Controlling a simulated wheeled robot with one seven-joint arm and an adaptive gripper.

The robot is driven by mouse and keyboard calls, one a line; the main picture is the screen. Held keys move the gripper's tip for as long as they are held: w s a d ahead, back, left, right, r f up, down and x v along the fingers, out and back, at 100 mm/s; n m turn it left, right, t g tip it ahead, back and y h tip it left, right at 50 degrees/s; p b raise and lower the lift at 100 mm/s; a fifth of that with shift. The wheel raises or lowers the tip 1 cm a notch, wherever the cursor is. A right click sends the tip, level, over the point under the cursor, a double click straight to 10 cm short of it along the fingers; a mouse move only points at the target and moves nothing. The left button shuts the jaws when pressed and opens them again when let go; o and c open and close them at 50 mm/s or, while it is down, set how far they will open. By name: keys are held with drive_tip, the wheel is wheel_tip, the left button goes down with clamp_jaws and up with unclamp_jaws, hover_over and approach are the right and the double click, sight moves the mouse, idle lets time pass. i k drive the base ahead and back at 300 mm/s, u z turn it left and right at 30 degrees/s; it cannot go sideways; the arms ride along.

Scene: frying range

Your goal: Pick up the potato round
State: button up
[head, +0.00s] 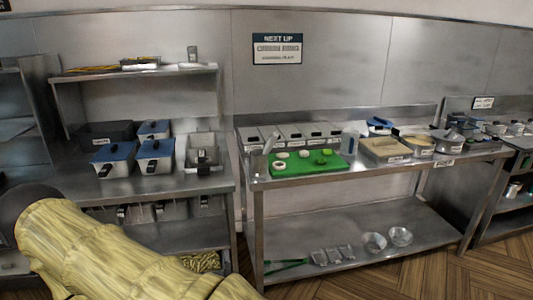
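A green cutting board (306,163) lies on the steel worktable at the middle of the head view. Several small pale and greenish pieces lie on it. A pale disc (282,155) near its back left, another pale disc (279,165) at its left edge, and a pale piece (304,154) at the back could each be the potato round. They are too small to tell apart. My arm, in a yellowish cover, fills the lower left. My gripper is not in view.
Steel containers (294,136) line the back of the worktable (362,172). A tan box (386,149) and other tubs stand to the right. Blue-lidded bins (113,158) stand on the left counter. Steel bowls (375,243) sit on the lower shelf. Wood floor shows at the lower right.

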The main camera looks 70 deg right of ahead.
sight(281, 155)
drive_tip(key=z, duration=0.45)
drive_tip(key=i, duration=1.05)
drive_tip(key=z, duration=1.5)
drive_tip(key=i, duration=0.6)
drive_tip(key=z, duration=0.6)
